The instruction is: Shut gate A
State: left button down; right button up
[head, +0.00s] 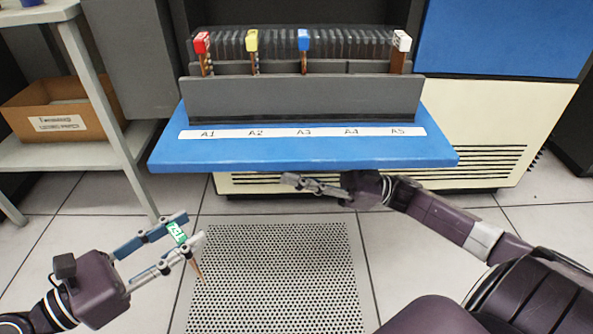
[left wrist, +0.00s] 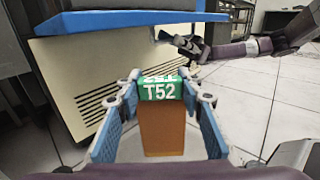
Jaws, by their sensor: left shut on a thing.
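My left gripper (head: 188,240) is shut on a card with a green tag (head: 177,233), low at the left and clear of the machine. In the left wrist view the tag (left wrist: 161,90) reads T52, above an orange-brown card body. A grey upright panel (head: 300,98) stands behind the strip marked A1 to A5 (head: 228,134). No part is labelled gate A, so I cannot tell whether this panel is it. My right gripper (head: 302,184) is at or below the blue shelf's (head: 300,157) front edge, pointing left. Its opening is unclear.
Behind the panel stand cards with red (head: 202,42), yellow (head: 252,40), blue (head: 304,40) and white (head: 402,40) tags; none shows above A4. A cardboard box (head: 30,104) sits on a side shelf at left. A perforated floor panel (head: 275,270) lies in front.

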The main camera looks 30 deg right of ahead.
grip_shut()
pick_arm(q)
jog(key=shift+r, duration=0.1)
dwell(0.3)
